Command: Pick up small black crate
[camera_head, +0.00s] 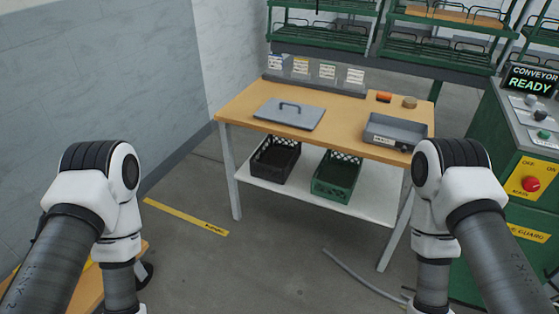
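A small black crate (273,163) stands on the white lower shelf of the wooden-topped table, on the left side. It looks open-topped; the tabletop edge hides part of its back. A green crate (332,187) stands to its right on the same shelf, with a gap between them. My two arms show at the lower left and lower right, both well short of the table. Neither gripper shows in the picture.
The wooden tabletop (242,108) bears a grey lid with a handle (289,113) and a grey tray (394,132). The lower shelf (300,195) has metal table legs at its corners. A green machine with a red button (530,184) stands at right.

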